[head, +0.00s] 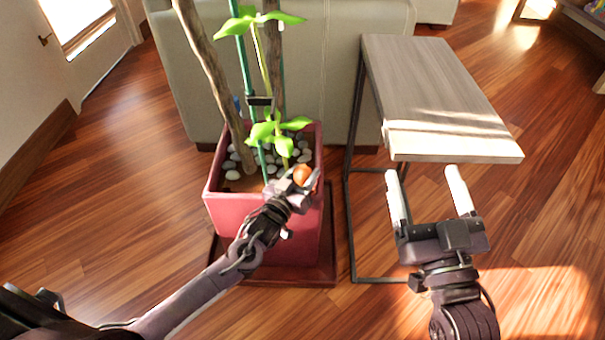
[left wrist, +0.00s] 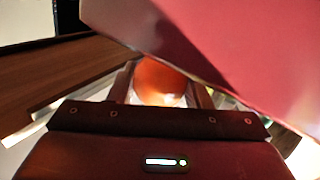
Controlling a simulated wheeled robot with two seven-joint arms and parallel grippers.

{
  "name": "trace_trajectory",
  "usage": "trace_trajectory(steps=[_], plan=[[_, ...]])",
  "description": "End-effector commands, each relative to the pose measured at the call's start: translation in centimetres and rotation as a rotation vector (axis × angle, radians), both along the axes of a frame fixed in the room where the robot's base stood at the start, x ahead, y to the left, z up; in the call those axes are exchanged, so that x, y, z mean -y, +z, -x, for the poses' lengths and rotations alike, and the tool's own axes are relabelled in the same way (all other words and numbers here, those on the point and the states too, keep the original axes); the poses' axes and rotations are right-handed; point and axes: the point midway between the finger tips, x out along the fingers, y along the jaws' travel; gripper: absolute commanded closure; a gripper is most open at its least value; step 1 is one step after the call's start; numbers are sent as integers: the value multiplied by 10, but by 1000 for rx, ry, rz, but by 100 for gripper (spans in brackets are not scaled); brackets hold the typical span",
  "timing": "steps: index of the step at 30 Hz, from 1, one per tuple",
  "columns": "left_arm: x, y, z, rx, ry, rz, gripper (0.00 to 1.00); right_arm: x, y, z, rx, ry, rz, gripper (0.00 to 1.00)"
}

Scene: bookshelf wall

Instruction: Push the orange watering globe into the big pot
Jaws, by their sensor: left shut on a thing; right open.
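The big pot (head: 262,228) is a square red planter in the middle of the head view. It holds soil, pebbles and a leafy plant. The orange watering globe (head: 301,174) shows at the pot's near right rim. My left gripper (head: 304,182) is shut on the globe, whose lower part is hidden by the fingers. In the left wrist view the orange globe (left wrist: 160,82) sits between the fingers, close to the red pot wall (left wrist: 235,45). I cannot tell whether the globe touches the soil. My right gripper (head: 430,192) is open and empty, in front of the side table.
A side table (head: 430,90) with a wooden top and dark metal frame stands right of the pot. A pale sofa (head: 330,90) is behind the pot. Wooden stakes (head: 205,70) and a green stake rise from the pot. The floor at the left is clear.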

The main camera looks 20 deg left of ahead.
Motion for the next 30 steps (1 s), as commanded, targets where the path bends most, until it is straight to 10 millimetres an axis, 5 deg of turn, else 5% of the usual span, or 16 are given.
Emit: trace_trajectory(steps=[11, 12, 17, 22, 26, 30], plan=[[0, -5, 0, 1, 0, 0, 79, 0, -4, 0, 0, 0, 0, 22], [0, -5, 0, 1, 0, 0, 53, 0, -4, 0, 0, 0, 0, 22], [0, -5, 0, 1, 0, 0, 32, 0, -4, 0, 0, 0, 0, 22], [0, -5, 0, 1, 0, 0, 30, 0, -4, 0, 0, 0, 0, 22], [-1, -6, 0, 0, 1, 0, 14, 0, -4, 0, 0, 0, 0, 22], [-2, -5, -1, -1, 4, -1, 12, 0, -4, 0, 0, 0, 0, 22]])
